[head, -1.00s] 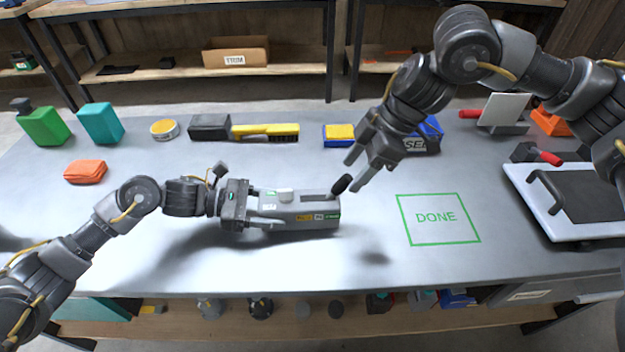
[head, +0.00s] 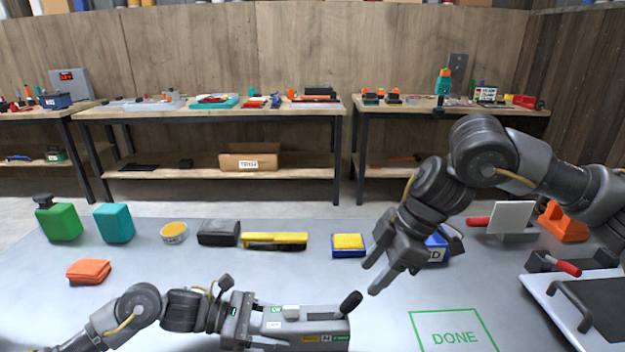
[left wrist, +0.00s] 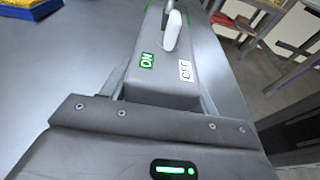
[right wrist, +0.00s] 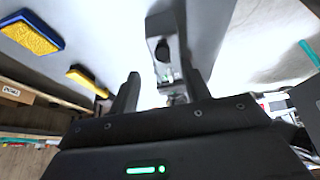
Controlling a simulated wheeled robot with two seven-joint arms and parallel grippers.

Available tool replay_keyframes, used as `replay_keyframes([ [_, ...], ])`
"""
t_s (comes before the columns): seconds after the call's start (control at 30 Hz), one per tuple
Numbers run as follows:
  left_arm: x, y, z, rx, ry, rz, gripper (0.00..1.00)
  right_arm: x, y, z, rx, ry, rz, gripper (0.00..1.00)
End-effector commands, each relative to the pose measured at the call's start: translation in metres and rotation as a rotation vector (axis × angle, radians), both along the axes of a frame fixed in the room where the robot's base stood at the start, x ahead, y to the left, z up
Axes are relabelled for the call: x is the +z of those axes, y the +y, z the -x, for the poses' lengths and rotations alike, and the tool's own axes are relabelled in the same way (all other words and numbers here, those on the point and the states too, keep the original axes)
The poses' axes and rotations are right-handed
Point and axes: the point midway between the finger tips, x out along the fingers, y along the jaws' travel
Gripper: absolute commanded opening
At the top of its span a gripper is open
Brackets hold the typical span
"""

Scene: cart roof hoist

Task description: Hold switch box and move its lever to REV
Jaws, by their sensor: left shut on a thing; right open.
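The grey switch box (head: 305,322) lies on the table at the bottom of the head view. My left gripper (head: 250,322) is shut on its left end; the left wrist view shows the box (left wrist: 160,80) between the fingers, with ON and OFF labels and a white switch (left wrist: 172,30). A lever with a black knob (head: 350,302) leans right at the box's right end. Yellow, white "N" and green labels mark the front; the yellow and green ones are unreadable. My right gripper (head: 371,278) is open, above and right of the knob. The right wrist view shows the knob (right wrist: 162,52) beyond the fingertips.
A green DONE square (head: 455,335) is on the table right of the box. A tray (head: 565,300) is at the far right. A blue bin (head: 437,248) is behind my right gripper. A sponge (head: 348,243), brush (head: 275,241) and several blocks line the back.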

Motion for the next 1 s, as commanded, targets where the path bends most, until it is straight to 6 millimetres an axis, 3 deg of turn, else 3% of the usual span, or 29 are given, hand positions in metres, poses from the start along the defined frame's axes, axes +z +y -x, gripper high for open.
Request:
replay_keyframes([
  [0.07,-0.0007,0.0000,0.0002,0.000,0.001,-0.001,0.38,0.0086,-0.0075,-0.0047,0.006,-0.036,0.022,0.47],
  [0.17,-0.0009,0.0000,0.0001,0.000,0.001,-0.001,0.38,0.0099,-0.0097,-0.0054,0.168,-0.116,0.031,0.47],
  [1.0,-0.0006,0.0001,0.0000,0.001,0.001,-0.001,0.38,0.0112,-0.0129,-0.0006,2.081,-1.012,0.031,0.47],
])
